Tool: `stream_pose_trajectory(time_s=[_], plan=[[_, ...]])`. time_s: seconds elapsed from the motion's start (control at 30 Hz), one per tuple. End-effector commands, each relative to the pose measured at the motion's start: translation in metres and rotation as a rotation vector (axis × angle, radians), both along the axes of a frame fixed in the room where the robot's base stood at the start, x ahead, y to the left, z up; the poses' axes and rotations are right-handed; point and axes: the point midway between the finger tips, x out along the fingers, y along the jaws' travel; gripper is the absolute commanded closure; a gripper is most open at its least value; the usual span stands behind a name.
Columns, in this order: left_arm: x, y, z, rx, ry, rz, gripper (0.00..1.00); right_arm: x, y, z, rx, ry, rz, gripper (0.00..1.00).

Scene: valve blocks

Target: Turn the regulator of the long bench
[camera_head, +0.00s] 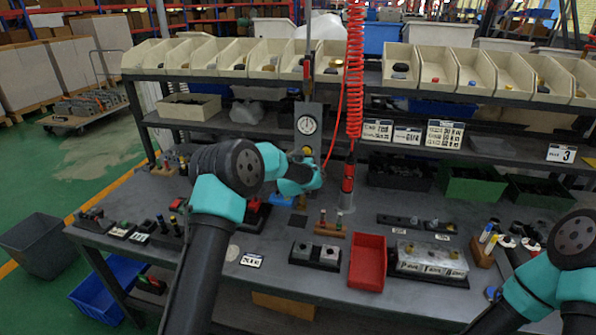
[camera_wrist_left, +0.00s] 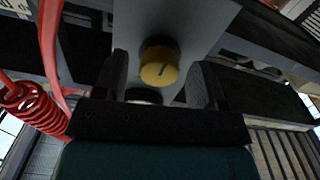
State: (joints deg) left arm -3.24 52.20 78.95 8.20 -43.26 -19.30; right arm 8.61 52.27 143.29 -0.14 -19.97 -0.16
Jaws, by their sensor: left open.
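The regulator is a yellow knob (camera_head: 307,151) on a grey upright panel, below a round white pressure gauge (camera_head: 307,125). My left gripper (camera_head: 304,160) is at the panel, right by the knob. In the left wrist view the yellow knob (camera_wrist_left: 158,72) has a dark mark on its face and shows between the two black fingers of the left gripper (camera_wrist_left: 162,66). The fingers stand apart, with a gap to the knob on both sides. A dark round part (camera_wrist_left: 144,95) shows below the knob. My right arm is at the lower right, its gripper not visible.
A red coiled hose (camera_head: 354,70) hangs right of the panel; it also shows in the left wrist view (camera_wrist_left: 32,105). Cream bins (camera_head: 430,70) line the upper shelf.

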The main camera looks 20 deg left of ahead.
Motion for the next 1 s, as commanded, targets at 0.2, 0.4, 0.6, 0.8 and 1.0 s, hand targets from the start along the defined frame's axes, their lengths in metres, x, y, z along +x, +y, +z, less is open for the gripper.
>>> stream_pose_trajectory(time_s=[0.2, 0.4, 0.6, 0.8, 1.0], plan=[[-0.023, -0.001, 0.000, 0.000, 0.002, -0.001, 0.36, 0.000, 0.000, 0.000, 0.000, 0.000, 0.000, 0.57], [-0.052, -0.003, 0.000, 0.001, 0.002, -0.001, 0.36, 0.000, 0.000, 0.000, 0.000, 0.000, 0.000, 0.57], [-0.083, -0.004, -0.001, 0.000, 0.002, -0.002, 0.36, 0.000, 0.000, 0.000, 0.000, 0.000, 0.000, 0.57], [-0.115, -0.006, -0.001, 0.000, 0.001, -0.001, 0.36, 0.000, 0.000, 0.000, 0.000, 0.000, 0.000, 0.57], [-0.147, -0.007, -0.002, 0.000, 0.002, -0.001, 0.36, 0.000, 0.000, 0.000, 0.000, 0.000, 0.000, 0.57]])
